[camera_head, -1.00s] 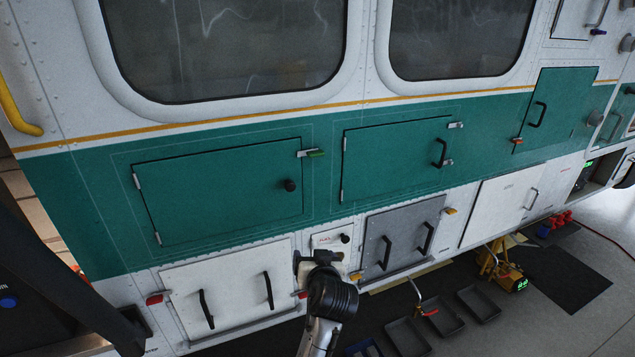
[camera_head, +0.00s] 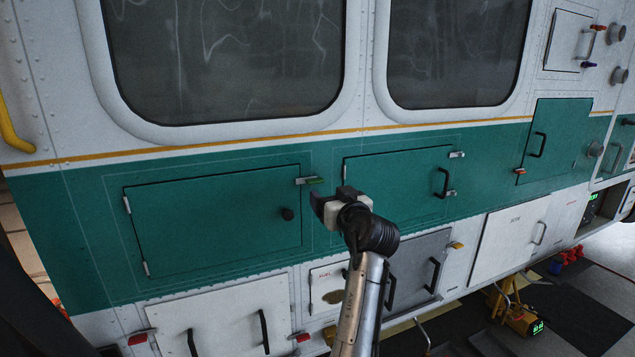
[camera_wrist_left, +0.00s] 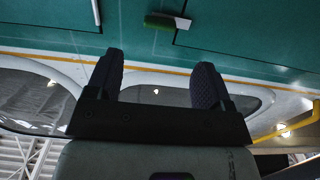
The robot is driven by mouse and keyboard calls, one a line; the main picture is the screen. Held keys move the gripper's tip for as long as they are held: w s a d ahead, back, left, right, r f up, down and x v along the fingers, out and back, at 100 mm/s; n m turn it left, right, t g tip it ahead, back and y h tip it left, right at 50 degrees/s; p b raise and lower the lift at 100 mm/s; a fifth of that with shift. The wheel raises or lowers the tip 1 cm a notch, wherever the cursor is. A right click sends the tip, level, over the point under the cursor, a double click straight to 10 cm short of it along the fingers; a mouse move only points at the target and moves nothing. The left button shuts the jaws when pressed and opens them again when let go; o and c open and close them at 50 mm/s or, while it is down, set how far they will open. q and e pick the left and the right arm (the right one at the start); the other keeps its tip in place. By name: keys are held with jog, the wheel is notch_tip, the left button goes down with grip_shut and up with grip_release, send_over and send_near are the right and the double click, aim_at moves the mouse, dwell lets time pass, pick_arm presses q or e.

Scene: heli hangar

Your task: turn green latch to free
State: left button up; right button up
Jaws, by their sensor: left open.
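The green latch (camera_head: 314,180) sits at the upper right corner of the left green hatch door (camera_head: 215,222), its handle lying roughly level beside a pale plate. It also shows in the left wrist view (camera_wrist_left: 163,22), above the gap between my fingers. My left gripper (camera_head: 328,200) is just below and right of the latch in the head view, in front of the green strip between the two hatches. Its jaws (camera_wrist_left: 156,75) are open and empty in the left wrist view, apart from the latch. My right gripper is not in view.
A second green hatch (camera_head: 395,185) with a black handle is to the right. White and grey lower panels (camera_head: 225,318) carry black handles and small red or yellow latches. The windows (camera_head: 220,60) are above.

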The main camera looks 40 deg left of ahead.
aim_at(317, 183)
pick_arm(q)
jog(key=p+x, duration=0.1)
jog(key=x, duration=0.6)
jog(key=shift+p+x, duration=0.4)
jog(key=shift+x, duration=0.4)
jog(key=c, duration=0.9)
